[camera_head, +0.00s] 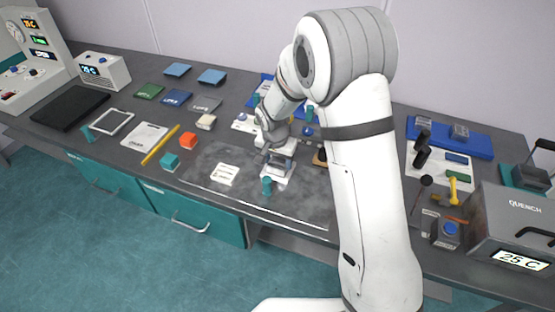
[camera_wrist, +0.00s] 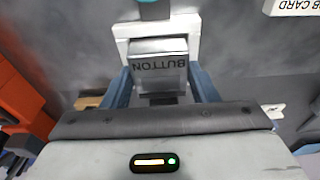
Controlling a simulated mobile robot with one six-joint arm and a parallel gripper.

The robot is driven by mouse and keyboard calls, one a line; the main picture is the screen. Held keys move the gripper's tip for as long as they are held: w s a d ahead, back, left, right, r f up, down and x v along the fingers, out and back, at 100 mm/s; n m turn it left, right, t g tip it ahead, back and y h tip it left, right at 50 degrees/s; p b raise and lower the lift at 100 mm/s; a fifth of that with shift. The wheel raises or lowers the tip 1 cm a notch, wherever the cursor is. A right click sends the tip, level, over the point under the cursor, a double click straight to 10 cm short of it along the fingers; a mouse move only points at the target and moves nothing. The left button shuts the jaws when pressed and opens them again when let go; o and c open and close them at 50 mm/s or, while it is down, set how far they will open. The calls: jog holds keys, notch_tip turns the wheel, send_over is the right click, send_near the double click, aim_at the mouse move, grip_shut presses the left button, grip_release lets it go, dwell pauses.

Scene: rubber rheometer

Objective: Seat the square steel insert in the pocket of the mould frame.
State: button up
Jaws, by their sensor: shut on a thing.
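My gripper (camera_wrist: 162,84) is shut on the square steel insert (camera_wrist: 158,62), a grey metal block marked BUTTON, with a blue-grey finger on each side. The white mould frame (camera_wrist: 194,24) shows around the insert's far side in the wrist view. In the head view the frame (camera_head: 276,180) lies on the dark mat below my gripper (camera_head: 279,150), with a teal post (camera_head: 267,186) at its near end. The insert is over the frame's pocket area. The pocket is hidden, and I cannot tell whether the insert is in it or above it.
A white card (camera_head: 225,174) lies left of the frame. An orange block (camera_head: 188,141) and a teal block (camera_head: 170,162) stand farther left, near a yellow bar (camera_head: 161,146). The QUENCH box (camera_head: 515,225) stands at the right. The mat's front part is clear.

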aim_at(277, 166)
jog(key=shift+f+b, duration=0.4)
jog(key=shift+f, duration=0.1)
jog(key=o, duration=1.4)
jog(key=shift+c, duration=0.2)
jog(key=shift+s+a+r+b, duration=0.1)
jog(key=shift+s+r+b, duration=0.1)
jog(key=shift+r, duration=1.1)
jog(key=shift+s+a+r+b, duration=0.15)
jog(key=shift+s+r, duration=0.1)
jog(key=shift+r, duration=1.05)
jog(key=shift+s+r+b, duration=0.2)
jog(key=shift+r, duration=1.1)
jog(key=shift+d, duration=0.1)
jog(key=s+d+r, duration=0.5)
jog(key=d+r, duration=0.2)
jog(key=s+d+r+n, duration=0.1)
jog(key=s+d, duration=0.2)
jog(key=s, duration=0.3)
jog(key=s+d+r+n+t, duration=0.1)
jog(key=s+d+r, duration=0.1)
jog(key=s, duration=0.5)
jog(key=s+d+r+n, duration=0.2)
jog(key=s+d, duration=0.2)
jog(key=s, duration=0.2)
jog(key=shift+s+d+r+y, duration=0.2)
jog(key=shift+s+d+y, duration=0.1)
jog(key=shift+s+d, duration=0.1)
